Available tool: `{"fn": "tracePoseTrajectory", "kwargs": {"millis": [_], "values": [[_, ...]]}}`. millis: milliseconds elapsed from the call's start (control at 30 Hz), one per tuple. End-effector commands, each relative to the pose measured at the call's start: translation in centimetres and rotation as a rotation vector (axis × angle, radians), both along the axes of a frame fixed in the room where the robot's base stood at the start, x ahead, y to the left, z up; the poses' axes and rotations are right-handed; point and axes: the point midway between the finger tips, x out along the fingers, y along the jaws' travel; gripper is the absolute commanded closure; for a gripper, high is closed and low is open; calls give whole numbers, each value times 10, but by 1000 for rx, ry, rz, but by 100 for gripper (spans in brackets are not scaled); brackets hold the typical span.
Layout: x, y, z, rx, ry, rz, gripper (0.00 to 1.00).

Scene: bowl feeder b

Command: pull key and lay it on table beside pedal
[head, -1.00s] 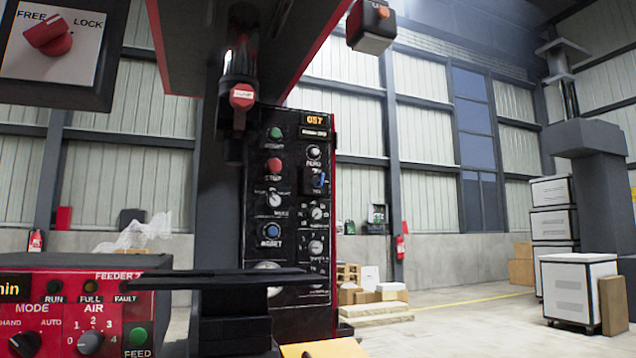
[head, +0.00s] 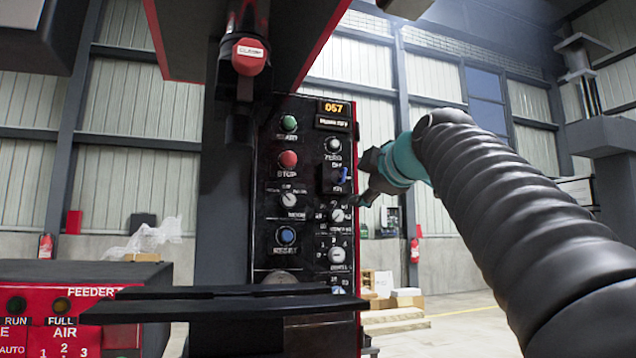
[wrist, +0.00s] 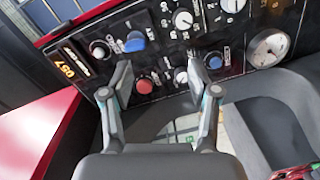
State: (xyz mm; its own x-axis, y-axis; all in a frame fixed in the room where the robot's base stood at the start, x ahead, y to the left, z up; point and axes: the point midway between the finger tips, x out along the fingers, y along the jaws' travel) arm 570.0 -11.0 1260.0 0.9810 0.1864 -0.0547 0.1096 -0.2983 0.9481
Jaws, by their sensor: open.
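The blue key (head: 344,174) sits in the dark control panel (head: 268,215), in its right column below the zero knob. It also shows in the wrist view (wrist: 134,41), left of and above the gap between my fingers. My gripper (head: 362,196) is in front of the panel's right edge in the head view, close to the key. In the wrist view my gripper (wrist: 160,78) is open, with nothing between its fingers, and the key is outside them. I cannot make out the pedal or the table in the frames.
The panel carries a red stop button (head: 288,159), a blue reset button (head: 286,235) and several knobs around the key. A dark flat plate (head: 220,306) juts out below. A red-capped unit (head: 249,54) hangs above left. The red feeder box (head: 70,315) is at lower left.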

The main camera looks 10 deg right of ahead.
Motion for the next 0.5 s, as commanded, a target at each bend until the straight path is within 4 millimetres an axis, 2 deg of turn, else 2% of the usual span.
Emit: {"fn": "tracePoseTrajectory", "kwargs": {"millis": [100, 200, 500], "values": [[2, -2, 22, -69, -66, 7, 40], [2, -3, 31, -96, -92, 11, 40], [2, -1, 32, -103, -97, 13, 40]]}}
